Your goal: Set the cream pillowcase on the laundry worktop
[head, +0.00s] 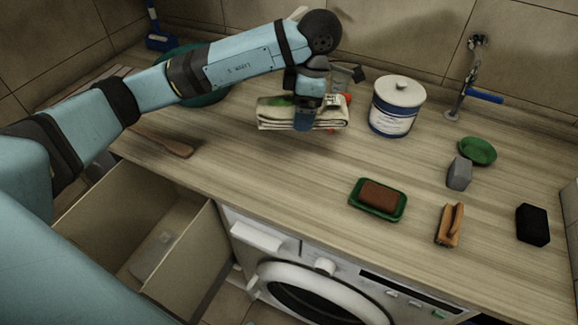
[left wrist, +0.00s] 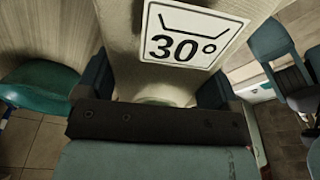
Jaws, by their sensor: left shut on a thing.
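The cream pillowcase (head: 272,115) is a folded, layered bundle with a green patch on top, over the back middle of the wooden laundry worktop (head: 265,165). My left gripper (head: 304,122) comes down from above and is shut on it. I cannot tell whether its underside touches the worktop or hangs just above. In the left wrist view the pillowcase (left wrist: 125,45) is a cream surface between the fingers of my left gripper (left wrist: 155,90), with a white label reading 30°. My right gripper is not in view.
A white-and-blue lidded canister (head: 397,105) stands right of the pillowcase, a green basin (head: 205,98) behind my arm. An open drawer (head: 130,240) and washing machine (head: 320,285) are below. The front middle is clear.

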